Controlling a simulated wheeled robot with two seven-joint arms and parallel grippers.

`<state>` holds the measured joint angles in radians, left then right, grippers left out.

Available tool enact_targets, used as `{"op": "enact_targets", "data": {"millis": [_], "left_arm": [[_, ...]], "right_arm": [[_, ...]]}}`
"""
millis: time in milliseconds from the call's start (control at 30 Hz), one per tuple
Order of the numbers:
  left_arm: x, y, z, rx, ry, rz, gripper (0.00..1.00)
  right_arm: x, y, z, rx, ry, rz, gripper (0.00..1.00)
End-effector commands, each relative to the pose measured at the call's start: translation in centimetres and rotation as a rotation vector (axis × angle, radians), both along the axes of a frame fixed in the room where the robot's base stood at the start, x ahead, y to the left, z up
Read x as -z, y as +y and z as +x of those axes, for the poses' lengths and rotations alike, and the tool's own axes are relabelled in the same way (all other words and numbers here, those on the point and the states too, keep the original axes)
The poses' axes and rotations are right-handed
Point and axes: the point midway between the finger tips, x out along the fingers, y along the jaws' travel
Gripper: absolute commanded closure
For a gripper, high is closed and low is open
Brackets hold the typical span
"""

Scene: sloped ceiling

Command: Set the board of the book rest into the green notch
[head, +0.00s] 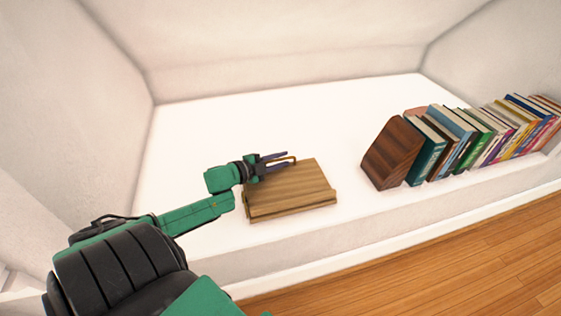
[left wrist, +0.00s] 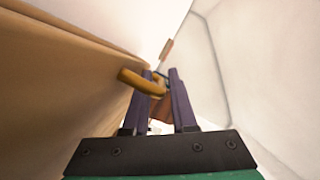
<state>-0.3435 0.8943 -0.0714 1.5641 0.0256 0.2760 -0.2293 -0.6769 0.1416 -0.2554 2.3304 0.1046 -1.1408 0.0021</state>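The wooden book rest (head: 292,190) lies on the white ledge, with its board low and a raised lip along its front edge. A brass loop (head: 296,158) stands at its back edge. It also shows in the left wrist view (left wrist: 130,77), reaching in from the left. My left gripper (head: 286,160) is at the back of the board, its two dark fingers apart, with the loop at their tips. In the left wrist view the gripper (left wrist: 162,73) has a gap between its fingers, and the loop's bend lies across it. I cannot make out the green notch. My right gripper is out of view.
A dark wooden block (head: 391,154) and a leaning row of books (head: 470,136) stand on the ledge to the right. Sloped white walls close in the back and left. The ledge (head: 345,130) behind the rest is clear. The wooden floor (head: 430,260) lies in front.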

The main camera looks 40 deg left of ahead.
Motion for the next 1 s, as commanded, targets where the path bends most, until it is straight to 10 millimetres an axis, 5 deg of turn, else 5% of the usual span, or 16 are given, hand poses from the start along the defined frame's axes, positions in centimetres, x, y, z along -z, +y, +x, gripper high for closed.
{"op": "enact_targets", "data": {"millis": [200,300,1000], "left_arm": [[-0.02,-0.02,0.06,0.000,0.000,0.000,0.75],[-0.02,-0.02,0.05,0.000,0.000,0.000,1.00],[0.03,-0.03,0.02,0.000,0.001,-0.001,1.00]], "right_arm": [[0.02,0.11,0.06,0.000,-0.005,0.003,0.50],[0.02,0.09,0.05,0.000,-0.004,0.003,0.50],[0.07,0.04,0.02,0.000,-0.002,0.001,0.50]]}}
